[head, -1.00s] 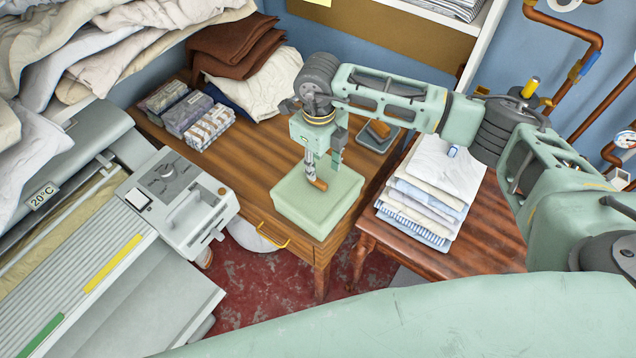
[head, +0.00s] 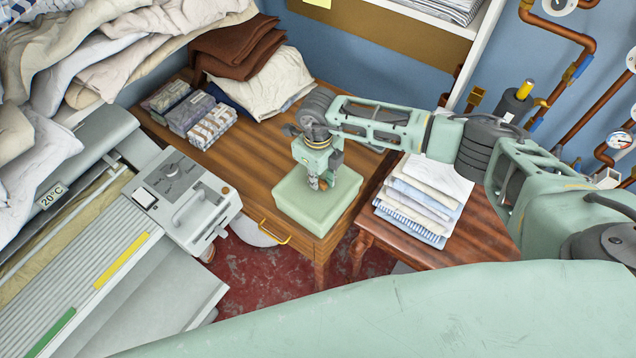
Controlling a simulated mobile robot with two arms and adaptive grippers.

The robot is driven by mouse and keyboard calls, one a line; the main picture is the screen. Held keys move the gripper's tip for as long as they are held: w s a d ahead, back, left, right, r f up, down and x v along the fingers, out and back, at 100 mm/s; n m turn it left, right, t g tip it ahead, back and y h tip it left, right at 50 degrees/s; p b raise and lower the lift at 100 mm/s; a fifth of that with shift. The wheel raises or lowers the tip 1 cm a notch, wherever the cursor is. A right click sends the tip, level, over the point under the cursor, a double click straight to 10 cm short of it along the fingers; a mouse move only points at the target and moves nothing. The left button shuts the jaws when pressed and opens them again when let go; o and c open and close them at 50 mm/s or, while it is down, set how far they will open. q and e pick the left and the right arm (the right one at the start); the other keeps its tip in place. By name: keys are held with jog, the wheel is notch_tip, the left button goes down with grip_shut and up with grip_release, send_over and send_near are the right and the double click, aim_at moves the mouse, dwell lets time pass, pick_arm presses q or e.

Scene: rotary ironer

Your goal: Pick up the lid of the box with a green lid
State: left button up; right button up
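The box with the pale green lid (head: 295,196) sits near the front right corner of the wooden table. It looks closed, with its lid on top. My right gripper (head: 322,183) points down over the middle of the lid, its fingertips low at the small brown handle. The handle is mostly hidden by the fingers. I cannot tell whether the fingers are closed on it. The lid shows no lift from the box. My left gripper is not in view.
Wrapped bundles (head: 190,110) and folded brown cloths (head: 238,45) stand farther back on the wooden table (head: 255,160). Folded linens (head: 425,195) lie on a side table at right. The ironer (head: 110,230) stands at left. Copper pipes run along the right wall.

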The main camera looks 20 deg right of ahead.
grip_shut()
jog(key=shift+r, duration=0.1)
